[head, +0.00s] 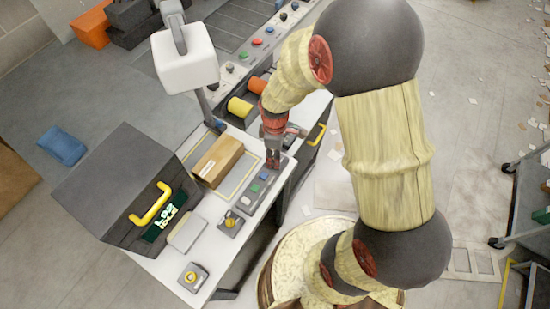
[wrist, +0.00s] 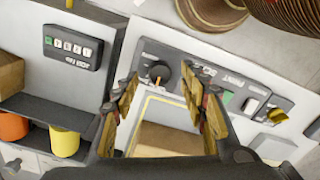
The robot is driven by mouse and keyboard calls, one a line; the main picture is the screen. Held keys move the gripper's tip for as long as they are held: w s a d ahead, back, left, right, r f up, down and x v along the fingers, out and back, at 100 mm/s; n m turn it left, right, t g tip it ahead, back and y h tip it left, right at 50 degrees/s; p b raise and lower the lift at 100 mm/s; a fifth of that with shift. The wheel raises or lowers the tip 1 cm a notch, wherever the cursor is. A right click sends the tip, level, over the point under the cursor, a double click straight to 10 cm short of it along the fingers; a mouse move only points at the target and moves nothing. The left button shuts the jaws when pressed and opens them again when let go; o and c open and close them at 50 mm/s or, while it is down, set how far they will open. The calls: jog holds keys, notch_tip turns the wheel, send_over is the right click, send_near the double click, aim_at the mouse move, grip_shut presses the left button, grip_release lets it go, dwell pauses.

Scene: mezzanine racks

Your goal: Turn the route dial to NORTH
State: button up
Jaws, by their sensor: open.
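A round black dial (wrist: 161,70) sits at the left end of a grey control panel (wrist: 205,66) in the wrist view, with small markings around it that I cannot read. Its setting is not clear. My gripper (wrist: 160,74) is open, with one finger on each side of the dial in the picture; I cannot tell whether they touch it. In the head view my gripper (head: 273,160) points down over the far end of the same panel (head: 247,201), where it hides the dial. A green button (wrist: 228,98) and a white one (wrist: 251,105) lie along the panel.
A cardboard box (head: 217,160) lies beside the panel on the white bench. A dark machine with a yellow handle (head: 151,204) is at left. A small display (wrist: 72,47) shows in the wrist view.

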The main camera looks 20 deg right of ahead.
jog(key=shift+f, duration=1.15)
jog(key=shift+c, duration=1.2)
grip_shut()
